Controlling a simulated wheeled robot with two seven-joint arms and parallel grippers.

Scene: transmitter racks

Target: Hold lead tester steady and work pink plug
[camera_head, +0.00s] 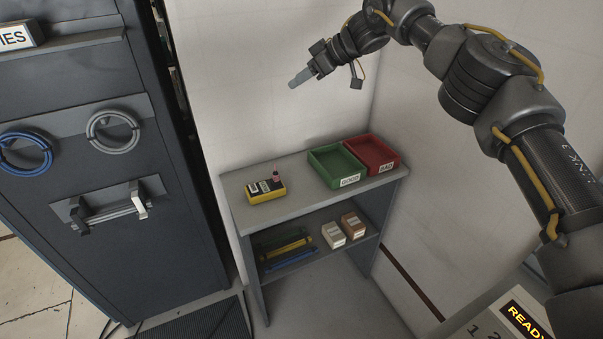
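The lead tester (264,192) is a small yellow and black box with pale labels on its face. It lies on the left part of the shelf unit's top. My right gripper (299,80) is raised in front of the white wall, above and apart from the tester, pointing left. Its fingers look close together, but they are too small to tell whether they are shut. My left gripper is out of view.
A green tray marked GOOD (349,181) and a red tray marked BAD (386,167) stand right of the tester. The grey shelf unit (312,194) has small boxes (333,235) below. A dark cabinet with a handle (115,213) and cable coils (112,132) stands left.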

